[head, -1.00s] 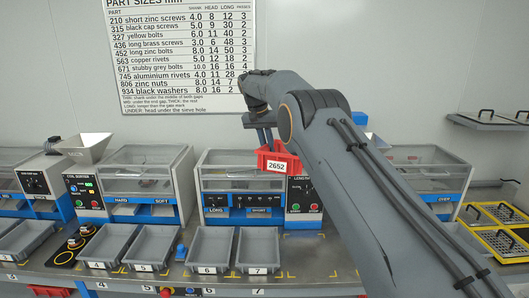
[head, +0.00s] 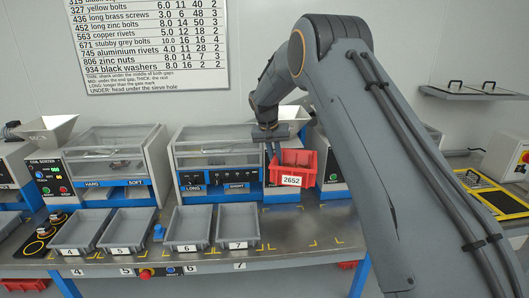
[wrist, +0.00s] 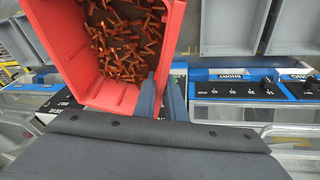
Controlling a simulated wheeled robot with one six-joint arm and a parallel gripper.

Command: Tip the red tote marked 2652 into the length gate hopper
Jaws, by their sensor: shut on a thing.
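The red tote marked 2652 (head: 306,179) hangs in front of the length gate machine (head: 222,162), covering part of its right-hand panel. My gripper (head: 273,152) is shut on the tote's wall. In the wrist view the fingers (wrist: 163,97) grip the red tote's wall (wrist: 108,94). Many small copper-coloured pieces lie inside the tote, against its far end. A pale shape (head: 304,104) behind my arm may be the length gate hopper, but it is mostly hidden.
Grey trays 4 to 7 (head: 239,222) stand along the bench front. The coil sorter with its hopper (head: 48,130) stands at the left. Bare bench (head: 290,240) lies right of tray 7. My arm hides much of the right side. Yellow-framed trays (head: 490,192) are at far right.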

